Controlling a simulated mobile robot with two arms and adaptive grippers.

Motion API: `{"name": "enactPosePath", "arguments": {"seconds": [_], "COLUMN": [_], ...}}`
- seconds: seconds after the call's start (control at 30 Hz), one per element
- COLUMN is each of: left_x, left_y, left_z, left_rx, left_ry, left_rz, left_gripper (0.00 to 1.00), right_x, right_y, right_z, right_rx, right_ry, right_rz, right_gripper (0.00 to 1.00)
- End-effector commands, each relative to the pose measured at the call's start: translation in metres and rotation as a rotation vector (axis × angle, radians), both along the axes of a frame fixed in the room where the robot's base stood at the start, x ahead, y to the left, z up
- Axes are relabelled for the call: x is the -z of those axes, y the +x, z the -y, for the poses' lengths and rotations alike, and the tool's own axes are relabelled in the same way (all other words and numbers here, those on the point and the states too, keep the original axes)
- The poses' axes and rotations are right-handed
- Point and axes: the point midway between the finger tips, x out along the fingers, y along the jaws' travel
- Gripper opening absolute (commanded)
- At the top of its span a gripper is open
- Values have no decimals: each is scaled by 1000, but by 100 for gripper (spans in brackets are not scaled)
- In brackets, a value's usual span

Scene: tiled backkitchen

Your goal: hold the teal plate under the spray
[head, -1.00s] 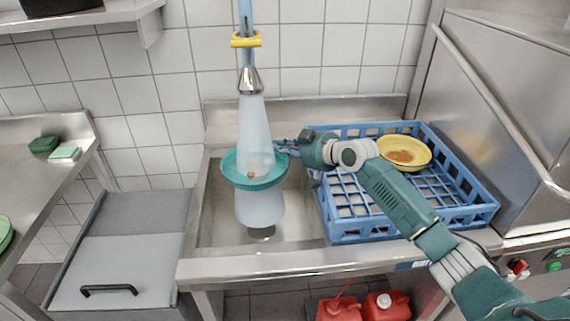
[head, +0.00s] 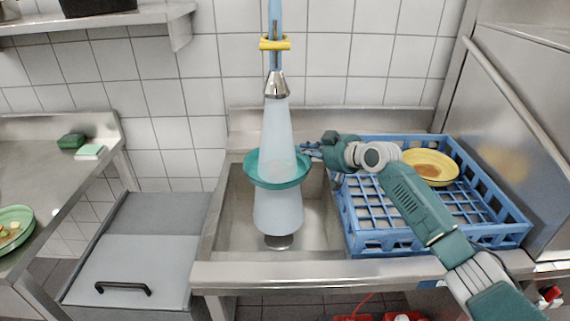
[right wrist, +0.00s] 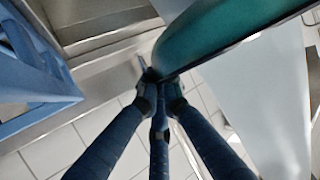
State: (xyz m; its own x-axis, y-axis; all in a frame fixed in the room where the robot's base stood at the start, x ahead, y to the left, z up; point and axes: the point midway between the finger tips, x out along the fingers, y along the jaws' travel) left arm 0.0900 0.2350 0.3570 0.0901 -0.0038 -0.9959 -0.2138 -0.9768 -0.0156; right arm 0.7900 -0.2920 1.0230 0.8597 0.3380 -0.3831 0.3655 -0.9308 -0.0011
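The teal plate (head: 262,176) is in the spray (head: 278,125), above the sink (head: 233,215). Water falls onto it from the metal spray head (head: 277,86) and runs on below it. My right gripper (head: 306,151) is at the plate's right edge. In the right wrist view its fingers (right wrist: 152,78) close on the rim of the plate (right wrist: 215,35). A faint pale patch shows on the plate's face through the water. I cannot tell whether it is food residue. My left gripper is not in view.
A blue dish rack (head: 440,238) stands right of the sink with a yellow plate (head: 431,168), stained brown, in it. A green plate with food scraps (head: 14,228), a green sponge (head: 71,141) and a paler one (head: 89,152) lie on the left counter (head: 50,170).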

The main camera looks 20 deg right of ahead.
Motion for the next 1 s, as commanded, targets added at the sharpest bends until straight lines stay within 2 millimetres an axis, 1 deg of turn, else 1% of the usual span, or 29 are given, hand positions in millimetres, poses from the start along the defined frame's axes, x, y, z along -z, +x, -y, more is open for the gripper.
{"name": "enactPosePath", "arguments": {"seconds": [0.53,1.0], "left_x": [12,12], "left_y": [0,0], "left_z": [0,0], "left_rx": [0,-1], "left_ry": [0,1], "left_rz": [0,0], "left_gripper": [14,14], "right_x": [0,-1], "right_y": [-7,-8], "right_z": [26,27], "right_rx": [1,0], "right_ry": [0,1], "right_rz": [2,2], "right_gripper": [0,0]}}
